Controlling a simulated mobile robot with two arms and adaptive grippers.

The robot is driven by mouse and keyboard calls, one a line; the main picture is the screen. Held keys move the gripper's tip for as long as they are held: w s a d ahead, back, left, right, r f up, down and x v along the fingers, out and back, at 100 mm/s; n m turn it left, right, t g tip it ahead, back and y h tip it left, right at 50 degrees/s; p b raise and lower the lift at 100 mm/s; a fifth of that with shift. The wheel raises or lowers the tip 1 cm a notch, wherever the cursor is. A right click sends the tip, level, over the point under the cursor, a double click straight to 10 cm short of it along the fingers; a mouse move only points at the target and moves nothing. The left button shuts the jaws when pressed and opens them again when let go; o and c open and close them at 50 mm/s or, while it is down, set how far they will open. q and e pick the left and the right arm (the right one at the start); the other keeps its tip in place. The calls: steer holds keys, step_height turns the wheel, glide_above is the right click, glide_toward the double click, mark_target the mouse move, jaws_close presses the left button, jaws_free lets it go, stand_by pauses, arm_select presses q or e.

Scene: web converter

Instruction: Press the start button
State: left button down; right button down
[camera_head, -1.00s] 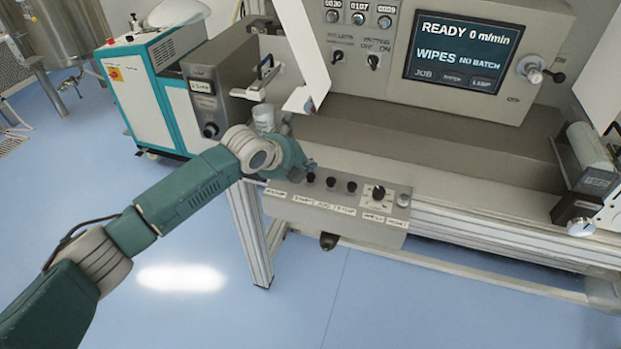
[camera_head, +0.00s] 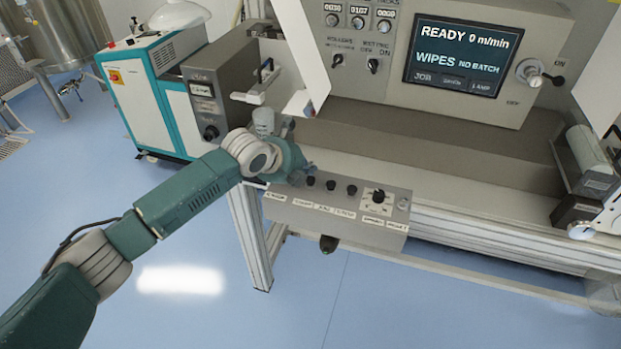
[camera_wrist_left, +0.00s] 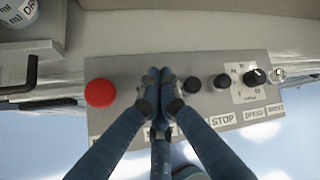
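The grey control box (camera_head: 345,215) has a row of dark buttons and a knob on its top. My left gripper (camera_head: 303,174) is at the left end of this row in the head view. In the left wrist view its two fingers (camera_wrist_left: 160,82) are together with nothing seen between them. They sit over the panel between a red button (camera_wrist_left: 100,93) and a black button (camera_wrist_left: 193,85). The start button is the leftmost dark button (camera_head: 310,181) in the head view; in the wrist view the fingers hide it. Contact with it cannot be told. My right gripper is not in view.
A second black button (camera_wrist_left: 222,82) and a speed knob (camera_wrist_left: 255,77) are to the right on the panel. The machine's screen (camera_head: 462,55) reads READY 0 m/min, WIPES, NO BATCH. A teal and white cabinet (camera_head: 140,95) stands at the left. Blue floor is clear in front.

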arm_select(q)
steer(key=shift+f, duration=0.1)
steer(key=shift+f, duration=0.3)
steer(key=shift+f, duration=0.1)
stand_by(0.5)
